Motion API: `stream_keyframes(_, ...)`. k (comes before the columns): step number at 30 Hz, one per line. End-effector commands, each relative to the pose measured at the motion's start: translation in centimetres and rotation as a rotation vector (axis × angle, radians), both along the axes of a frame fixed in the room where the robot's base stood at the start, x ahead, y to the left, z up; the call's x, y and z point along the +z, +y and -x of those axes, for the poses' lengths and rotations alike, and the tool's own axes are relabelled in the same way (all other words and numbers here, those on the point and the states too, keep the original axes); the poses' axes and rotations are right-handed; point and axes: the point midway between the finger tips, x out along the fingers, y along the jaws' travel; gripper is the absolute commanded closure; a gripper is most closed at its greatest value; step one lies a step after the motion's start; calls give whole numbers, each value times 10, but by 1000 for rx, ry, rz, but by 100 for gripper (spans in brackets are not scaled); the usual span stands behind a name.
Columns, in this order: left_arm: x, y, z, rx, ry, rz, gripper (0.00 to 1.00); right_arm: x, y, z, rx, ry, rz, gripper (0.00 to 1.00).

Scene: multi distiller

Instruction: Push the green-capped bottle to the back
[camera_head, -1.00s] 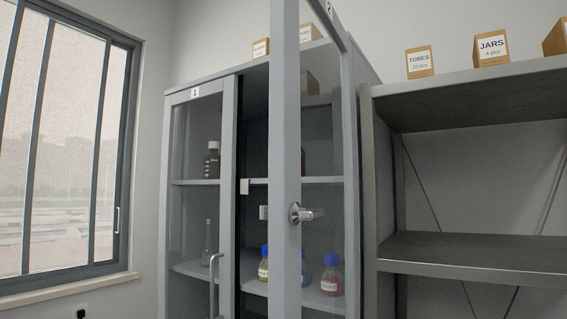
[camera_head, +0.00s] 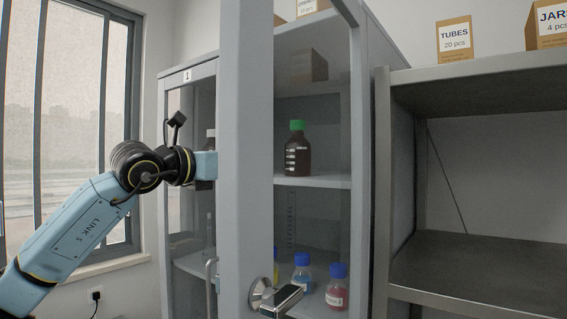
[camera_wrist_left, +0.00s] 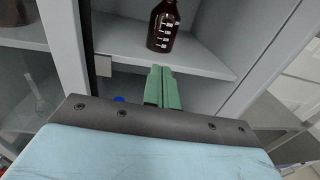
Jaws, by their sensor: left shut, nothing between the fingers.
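The green-capped bottle (camera_head: 297,155) is dark brown with white marks and stands upright on the cabinet's upper shelf (camera_head: 322,181), seen through the open door's glass in the head view. In the left wrist view its brown body (camera_wrist_left: 163,28) shows at the top, with the cap out of frame. My left gripper (camera_wrist_left: 162,80) has green fingers, shut and empty, pointing toward the shelf just in front of the bottle, with a gap visible between them. In the head view the fingers are hidden behind the door frame. My right gripper is in neither current view.
The open door's grey frame (camera_head: 245,150) and its handle (camera_head: 276,299) stand close in front. Blue-capped bottles (camera_head: 337,287) stand on the lower shelf. Another bottle is partly hidden behind my left arm. An open metal rack (camera_head: 470,250) stands right.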

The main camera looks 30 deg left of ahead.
Motion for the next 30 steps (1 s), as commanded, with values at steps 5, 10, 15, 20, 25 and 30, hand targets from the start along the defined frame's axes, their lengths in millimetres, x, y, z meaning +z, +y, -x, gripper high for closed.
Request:
stream_keyframes(5, 4, -4, -19, 3, -2, -3, 100, 10, 1, 5, -1, 7, -2, 100)
stream_keyframes(10, 5, -11, -55, 0, -2, -1, 100, 25, -1, 9, 0, 13, 1, 100)
stream_keyframes(15, 5, -16, -91, 2, -1, -1, 100, 38, -5, 9, 2, 13, 6, 100)
stream_keyframes(20, 4, -21, -117, 2, -2, -3, 100, 49, -7, 8, 2, 12, 9, 100)
stream_keyframes(25, 2, -23, -132, 2, -2, -3, 100, 55, -7, 7, 2, 11, 10, 100)
stream_keyframes(30, 1, -23, -136, 2, -3, -4, 100, 56, -7, 5, 1, 8, 9, 100)
